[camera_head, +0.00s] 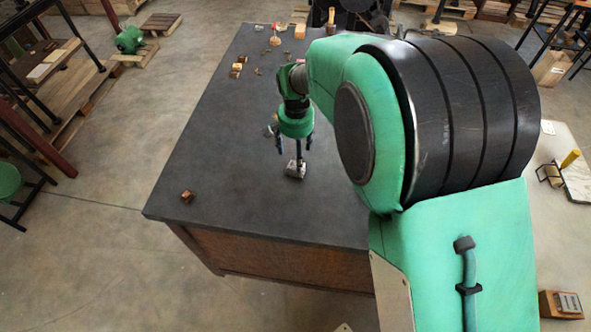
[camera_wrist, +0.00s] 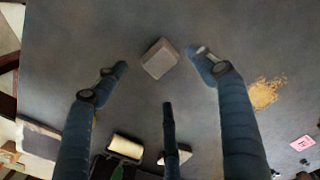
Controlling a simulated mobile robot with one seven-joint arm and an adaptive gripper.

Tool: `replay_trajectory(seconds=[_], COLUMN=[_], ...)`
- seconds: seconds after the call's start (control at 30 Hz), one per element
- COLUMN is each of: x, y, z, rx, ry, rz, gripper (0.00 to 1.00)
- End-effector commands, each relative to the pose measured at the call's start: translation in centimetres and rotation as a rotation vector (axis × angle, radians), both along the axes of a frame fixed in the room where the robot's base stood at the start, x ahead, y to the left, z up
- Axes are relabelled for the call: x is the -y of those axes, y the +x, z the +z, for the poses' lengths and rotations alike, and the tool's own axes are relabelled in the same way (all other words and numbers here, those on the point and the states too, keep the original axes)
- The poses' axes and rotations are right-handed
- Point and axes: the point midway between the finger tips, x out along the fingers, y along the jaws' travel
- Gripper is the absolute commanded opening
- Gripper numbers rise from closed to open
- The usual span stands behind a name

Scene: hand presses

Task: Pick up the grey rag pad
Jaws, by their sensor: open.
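The grey rag pad (camera_wrist: 160,58) is a small, light grey block in the wrist view, lying on the dark tabletop. It also shows in the head view (camera_head: 295,172) near the middle of the table, just below my fingers. My gripper (camera_wrist: 158,64) is open, with blue fingers spread on the left and right of the pad and a third finger on the near side. No finger visibly touches the pad in the wrist view. In the head view my gripper (camera_head: 298,153) points down over it, and its fingers partly cover the pad.
The dark table (camera_head: 230,160) is mostly bare around the pad. A small brown block (camera_head: 187,196) lies near its front left corner. Several small items stand towards the far end, among them a wooden block (camera_head: 236,71). A gold patch (camera_wrist: 266,93) shows on the right in the wrist view.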

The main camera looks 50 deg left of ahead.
Motion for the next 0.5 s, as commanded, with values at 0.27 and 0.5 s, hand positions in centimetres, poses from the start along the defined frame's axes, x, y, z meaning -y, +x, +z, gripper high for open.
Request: replay_trajectory(seconds=[0.27, 0.5], x=[0.0, 0.0], y=[0.0, 0.0], z=[-2.4, -2.5], rx=[0.001, 0.001], ry=[0.001, 0.001], rz=[0.000, 0.000], gripper=[0.70, 0.70])
